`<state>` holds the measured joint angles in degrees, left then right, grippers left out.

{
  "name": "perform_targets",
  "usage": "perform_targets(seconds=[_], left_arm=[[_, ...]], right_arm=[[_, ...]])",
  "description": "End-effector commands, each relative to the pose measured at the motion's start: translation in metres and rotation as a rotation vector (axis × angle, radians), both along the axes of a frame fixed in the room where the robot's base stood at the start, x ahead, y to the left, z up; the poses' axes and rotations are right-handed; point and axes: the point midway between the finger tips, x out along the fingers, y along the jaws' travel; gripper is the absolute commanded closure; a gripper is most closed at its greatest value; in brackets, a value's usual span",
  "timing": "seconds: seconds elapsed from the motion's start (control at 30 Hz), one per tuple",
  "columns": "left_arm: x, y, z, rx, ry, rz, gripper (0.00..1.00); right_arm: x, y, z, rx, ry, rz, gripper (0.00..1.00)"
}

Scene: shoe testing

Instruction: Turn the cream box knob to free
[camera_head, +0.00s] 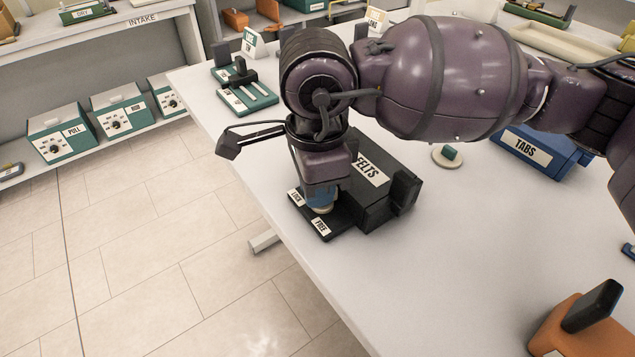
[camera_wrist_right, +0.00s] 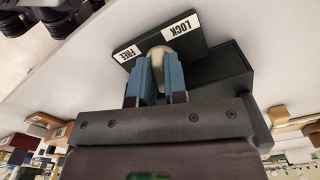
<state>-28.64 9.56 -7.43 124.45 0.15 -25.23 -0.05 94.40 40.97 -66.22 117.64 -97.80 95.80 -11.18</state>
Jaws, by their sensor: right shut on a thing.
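The cream knob (camera_head: 319,210) sits on a black plate at the front of a dark box (camera_head: 385,217) labelled FELTS. The plate carries a LOCK label (camera_head: 296,198) and a FREE label (camera_head: 321,226). My right gripper (camera_head: 318,200) reaches down over the knob and hides most of it. In the right wrist view the blue fingers (camera_wrist_right: 156,82) are shut on the cream knob (camera_wrist_right: 160,55), between the FREE label (camera_wrist_right: 127,53) and the LOCK label (camera_wrist_right: 181,27). I cannot tell which label the knob points to. My left gripper is not in view.
A blue TABS box (camera_head: 545,150) and a small round base with a green knob (camera_head: 448,155) stand right of the dark box. A green slotted fixture (camera_head: 243,95) is behind it. An orange object (camera_head: 580,325) is at the front right. The front middle of the table is bare.

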Motion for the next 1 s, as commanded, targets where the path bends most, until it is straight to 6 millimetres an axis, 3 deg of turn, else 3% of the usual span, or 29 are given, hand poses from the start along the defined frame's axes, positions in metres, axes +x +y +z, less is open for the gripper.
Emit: perform_targets(seconds=[0.23, 1.0], left_arm=[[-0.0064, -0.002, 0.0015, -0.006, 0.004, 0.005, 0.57], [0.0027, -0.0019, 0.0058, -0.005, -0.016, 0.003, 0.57]], right_arm=[[0.0005, 0.0004, -0.0008, 0.001, 0.001, -0.048, 1.0], [0.0008, -0.0001, -0.0004, 0.0, 0.0, -0.046, 1.0]])
